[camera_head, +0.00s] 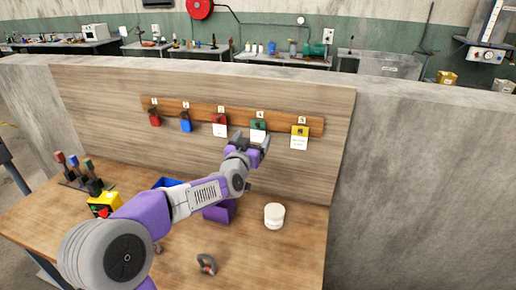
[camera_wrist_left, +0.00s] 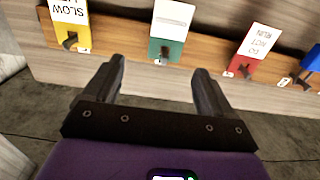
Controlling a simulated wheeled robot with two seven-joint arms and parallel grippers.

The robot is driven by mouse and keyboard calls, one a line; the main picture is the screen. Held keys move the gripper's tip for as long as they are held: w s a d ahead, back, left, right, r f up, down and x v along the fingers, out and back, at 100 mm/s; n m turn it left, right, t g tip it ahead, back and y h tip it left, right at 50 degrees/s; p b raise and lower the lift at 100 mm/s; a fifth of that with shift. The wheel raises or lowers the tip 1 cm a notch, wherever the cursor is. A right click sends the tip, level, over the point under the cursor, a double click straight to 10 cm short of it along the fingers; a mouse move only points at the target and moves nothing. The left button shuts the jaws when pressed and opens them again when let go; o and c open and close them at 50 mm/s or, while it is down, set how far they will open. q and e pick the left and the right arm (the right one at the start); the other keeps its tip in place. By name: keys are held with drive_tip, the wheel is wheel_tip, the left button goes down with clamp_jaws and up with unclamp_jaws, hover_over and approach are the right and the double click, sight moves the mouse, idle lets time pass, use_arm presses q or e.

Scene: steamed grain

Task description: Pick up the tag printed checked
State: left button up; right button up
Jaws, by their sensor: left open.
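Several tags hang from a wooden hook rail (camera_head: 180,108). The green tag with a white card (camera_head: 258,126) is fourth from the left, partly hidden by my left gripper (camera_head: 252,142). In the left wrist view, upside down, the green tag (camera_wrist_left: 170,47) hangs ahead of the open, empty left gripper (camera_wrist_left: 159,72), apart from it. Its print is too small to read. The yellow tag (camera_head: 299,138) beside it reads SLOW in the wrist view (camera_wrist_left: 68,30). The red tag with a white card (camera_head: 219,127) reads NOT RUN there (camera_wrist_left: 254,50). No "checked" print is legible. My right gripper is not visible.
A smaller red tag (camera_head: 154,119) and a blue tag (camera_head: 186,123) hang further left. On the bench (camera_head: 290,255) below are a white tub (camera_head: 274,215), a purple bin (camera_head: 220,213), a padlock-like item (camera_head: 206,264) and a yellow box (camera_head: 104,203). The bench's front right is clear.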

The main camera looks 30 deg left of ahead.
sight(258, 128)
use_arm(q)
drive_tip(key=x, duration=0.4)
drive_tip(key=f+x, duration=0.1)
drive_tip(key=x, duration=0.1)
drive_tip(key=shift+w+a+f+p, duration=0.1)
drive_tip(key=shift+w+a+p, duration=0.15)
drive_tip(key=shift+a+p, duration=0.15)
drive_tip(key=shift+w+a, duration=0.1)
drive_tip(key=shift+w, duration=0.35)
drive_tip(key=shift+c, duration=0.3)
drive_tip(key=c, duration=1.1)
drive_tip(key=shift+o, duration=0.2)
